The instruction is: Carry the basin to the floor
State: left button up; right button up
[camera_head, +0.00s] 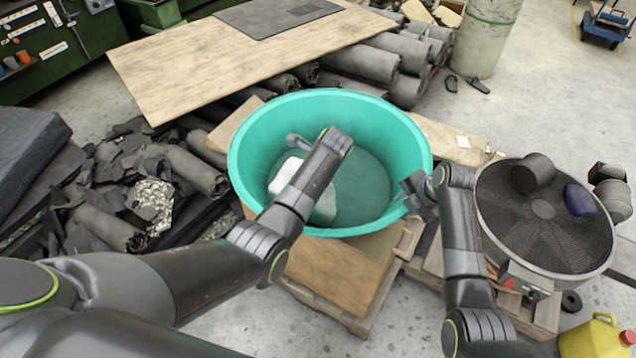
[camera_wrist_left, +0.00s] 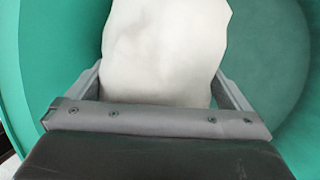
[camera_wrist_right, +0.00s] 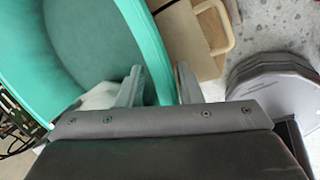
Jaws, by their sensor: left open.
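The teal basin (camera_head: 258,145) stands on a wooden-looking board (camera_head: 335,275) over a pallet. A white lump (camera_head: 324,206) lies inside it, partly hidden by my left arm. My left gripper (camera_head: 296,143) reaches over the basin's inside. In the left wrist view its open fingers stand on either side of the white lump (camera_wrist_left: 165,50); whether they touch it I cannot tell. My right gripper (camera_head: 407,192) is at the basin's right rim. In the right wrist view the rim (camera_wrist_right: 152,50) passes between its fingers, with a gap showing, so it looks open.
A large round fan (camera_head: 540,240) with a dark roll and a blue item on top stands close at right. A yellow jug (camera_head: 597,340) is at bottom right. Dark rolls (camera_head: 365,62) and scraps (camera_head: 110,185) crowd behind and left. Bare floor (camera_head: 540,95) shows at upper right.

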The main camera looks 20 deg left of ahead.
pick_arm(q)
jog(key=shift+x, duration=1.25)
pick_arm(e)
jog(key=shift+x, duration=1.2)
pick_arm(q)
jog(key=c, duration=0.7)
pick_arm(e)
grip_shut()
pick_arm(q)
jog(key=c, duration=0.5)
jog(key=shift+c, duration=0.2)
jog(key=shift+r, duration=0.1)
pick_arm(e)
jog(key=shift+w, duration=0.1)
